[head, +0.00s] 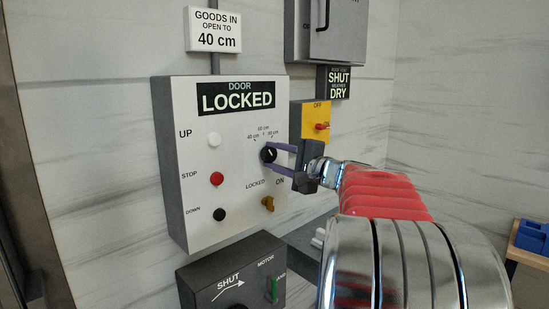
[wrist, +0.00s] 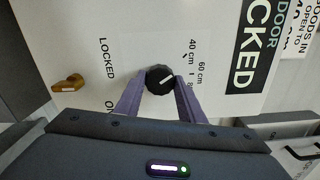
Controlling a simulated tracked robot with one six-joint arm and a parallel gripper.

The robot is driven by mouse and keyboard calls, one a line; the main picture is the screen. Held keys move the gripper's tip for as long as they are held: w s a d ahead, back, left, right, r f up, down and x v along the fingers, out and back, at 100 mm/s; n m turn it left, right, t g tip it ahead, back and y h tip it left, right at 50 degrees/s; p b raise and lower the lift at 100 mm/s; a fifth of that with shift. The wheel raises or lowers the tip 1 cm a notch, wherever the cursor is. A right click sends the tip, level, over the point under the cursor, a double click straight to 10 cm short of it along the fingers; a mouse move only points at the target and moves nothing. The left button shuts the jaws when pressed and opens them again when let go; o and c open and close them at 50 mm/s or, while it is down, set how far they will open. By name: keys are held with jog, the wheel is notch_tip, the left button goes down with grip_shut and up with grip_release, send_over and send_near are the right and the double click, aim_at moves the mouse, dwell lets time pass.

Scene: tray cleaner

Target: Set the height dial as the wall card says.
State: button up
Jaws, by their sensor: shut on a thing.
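The wall card (head: 214,30) reads "GOODS IN, OPEN TO 40 cm". Below it is a white control panel (head: 235,165) under a "DOOR LOCKED" sign. The round black height dial (head: 268,153) sits on its right side, with 40 cm, 60 cm and a third mark around it. My gripper (head: 270,153) is shut on the dial, with one purple finger on each side. In the wrist view the dial (wrist: 160,79) shows between the fingertips. Its white pointer line slants toward the 40 cm side; exact alignment is hard to tell.
The panel also has a white UP button (head: 214,139), a red STOP button (head: 217,179), a black DOWN button (head: 219,214) and an amber LOCKED/ON knob (head: 267,204). A yellow switch box (head: 314,121) stands close right. A dark motor box (head: 232,275) is below.

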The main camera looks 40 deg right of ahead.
jog(key=shift+a+f+n, duration=0.1)
jog(key=shift+f+n, duration=0.15)
jog(key=shift+n, duration=0.95)
jog(key=o, duration=1)
jog(key=shift+r, duration=0.1)
jog(key=shift+o, duration=0.2)
jog(key=s, duration=1.3)
jog(key=shift+s+d, duration=0.25)
jog(key=shift+s, duration=0.15)
